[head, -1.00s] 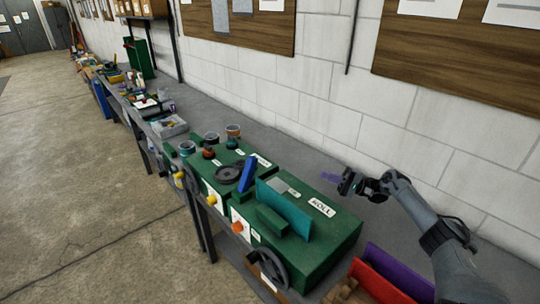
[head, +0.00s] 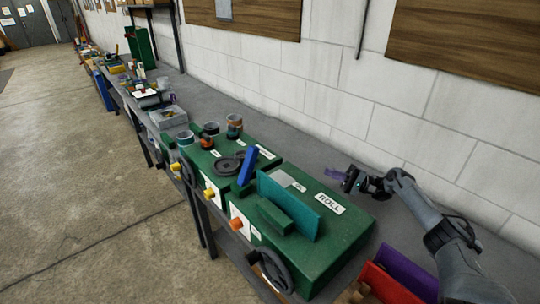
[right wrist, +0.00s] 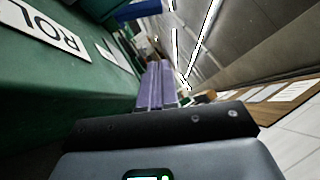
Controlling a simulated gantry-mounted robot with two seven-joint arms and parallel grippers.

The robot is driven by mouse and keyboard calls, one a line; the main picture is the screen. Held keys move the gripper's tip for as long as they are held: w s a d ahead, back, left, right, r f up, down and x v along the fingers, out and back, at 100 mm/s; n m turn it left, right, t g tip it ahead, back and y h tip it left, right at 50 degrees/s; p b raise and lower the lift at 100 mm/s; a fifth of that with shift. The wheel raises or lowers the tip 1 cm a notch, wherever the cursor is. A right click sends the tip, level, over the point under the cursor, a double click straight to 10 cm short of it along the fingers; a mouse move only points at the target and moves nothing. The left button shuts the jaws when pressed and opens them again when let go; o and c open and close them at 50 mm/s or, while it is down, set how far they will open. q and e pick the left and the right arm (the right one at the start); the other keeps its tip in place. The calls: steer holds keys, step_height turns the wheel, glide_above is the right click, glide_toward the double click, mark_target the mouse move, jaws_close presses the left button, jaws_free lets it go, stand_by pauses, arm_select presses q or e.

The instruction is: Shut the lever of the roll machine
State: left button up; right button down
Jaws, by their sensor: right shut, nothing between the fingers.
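The roll machine is a green box with a white ROLL label (head: 331,203) on its top, standing on the bench. A teal plate (head: 288,203) stands upright on it. A blue bar (head: 247,167), which looks like the lever, stands tilted up just left of the plate. My right gripper (head: 334,174) is shut and empty, over the back of the bench behind the machine, apart from the bar. In the right wrist view its purple fingers (right wrist: 155,85) lie together, with the machine's green side (right wrist: 60,90) at left. My left gripper is not in view.
A second green machine (head: 215,160) with a dark handwheel adjoins on the left, with several jars (head: 234,125) behind. A red bin (head: 385,285) and a purple bin (head: 408,272) sit at the front right.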

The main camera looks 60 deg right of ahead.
steer(key=s+a+p+x, duration=0.1)
steer(key=a+p+x, duration=0.1)
steer(key=x, duration=2)
steer(key=shift+a+r, duration=0.3)
steer(key=shift+r, duration=0.2)
steer(key=shift+w, duration=0.15)
